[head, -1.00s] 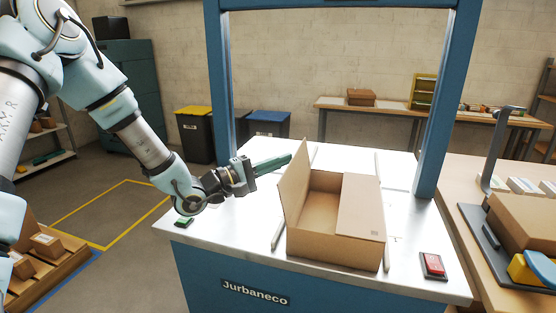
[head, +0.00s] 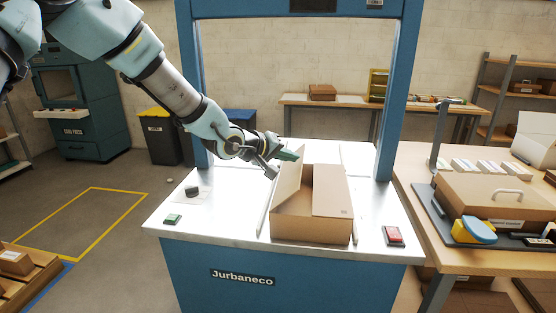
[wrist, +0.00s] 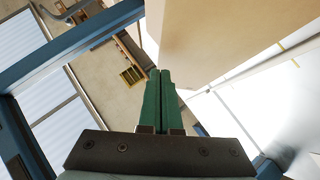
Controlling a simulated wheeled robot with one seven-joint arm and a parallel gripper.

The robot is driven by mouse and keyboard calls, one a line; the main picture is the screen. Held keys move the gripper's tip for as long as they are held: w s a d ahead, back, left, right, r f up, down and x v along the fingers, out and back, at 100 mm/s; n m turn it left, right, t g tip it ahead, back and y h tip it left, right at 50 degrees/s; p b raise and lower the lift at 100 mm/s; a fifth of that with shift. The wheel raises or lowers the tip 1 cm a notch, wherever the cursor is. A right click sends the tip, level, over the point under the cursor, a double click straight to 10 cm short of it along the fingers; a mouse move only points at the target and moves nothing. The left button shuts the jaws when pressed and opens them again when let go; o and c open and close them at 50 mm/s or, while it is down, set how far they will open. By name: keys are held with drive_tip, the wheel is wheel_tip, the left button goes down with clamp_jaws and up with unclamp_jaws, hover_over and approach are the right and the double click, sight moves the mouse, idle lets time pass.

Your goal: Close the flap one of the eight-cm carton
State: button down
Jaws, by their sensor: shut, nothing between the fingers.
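The carton (head: 310,229) stands on the white machine top under the blue frame. Its right flap (head: 332,191) lies folded in over the box. Its left flap (head: 288,184) stands up, leaning slightly outward, and the inside shows between the two. My gripper (head: 289,155), with green fingers, is shut and empty at the upper left of the standing flap. In the wrist view the green fingers (wrist: 159,95) are pressed together, and a large tan carton panel (wrist: 215,40) fills the upper right close beside them. Whether they touch it I cannot tell.
The blue frame posts (head: 392,100) rise on both sides of the work surface. A red button (head: 393,235) is at the front right and a green one (head: 173,219) at the front left. A side table (head: 425,190) on the right carries a flat carton and a tape dispenser.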

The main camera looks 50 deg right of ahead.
drive_tip(key=s+d+f+m+t+y+b, duration=0.2)
drive_tip(key=s+f+m+t+y+b, duration=0.1)
drive_tip(key=b, duration=1.3)
drive_tip(key=shift+s+d+f+t+y, duration=0.35)
drive_tip(key=shift+s+f+t, duration=0.2)
drive_tip(key=shift+f, duration=0.35)
drive_tip(key=shift+s+d+f+b, duration=0.1)
drive_tip(key=shift+s+b, duration=0.05)
drive_tip(key=shift+b, duration=0.15)
